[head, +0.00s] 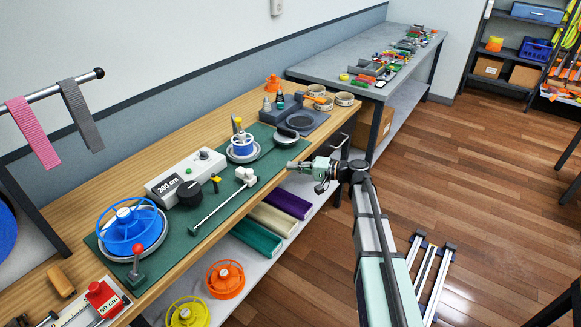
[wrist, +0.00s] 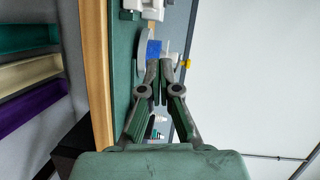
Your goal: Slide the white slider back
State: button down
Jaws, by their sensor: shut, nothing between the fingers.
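The white slider (head: 246,176) sits at the far right end of a thin metal rod (head: 222,203) on the green mat, close to the bench's front edge. My gripper (head: 289,165) is to the right of the slider, apart from it, near the bench's front edge. In the wrist view my gripper (wrist: 164,66) has its two fingers close together with nothing held. White parts (wrist: 146,8) show at the top edge of the wrist view, cut off; I cannot tell whether one is the slider.
A blue-and-white spool (head: 242,147) stands behind the slider. A grey scale-like device (head: 300,121) stands behind my gripper. Coloured trays (head: 285,203) lie on the shelf below.

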aim_at(250, 177)
jog(key=p+x, duration=0.2)
jog(key=x, duration=0.6)
jog(key=shift+p, duration=0.35)
jog(key=shift+s+a+f+p, duration=0.1)
jog(key=shift+s+a+p, duration=0.2)
jog(key=shift+a, duration=0.25)
jog(key=shift+s+a+p, duration=0.2)
jog(key=shift+s+a, duration=0.05)
jog(key=shift+a, duration=0.3)
jog(key=shift+s+a+f, duration=0.15)
jog(key=shift+a, duration=0.2)
jog(key=shift+s+a+f, duration=0.15)
jog(key=shift+a, duration=0.2)
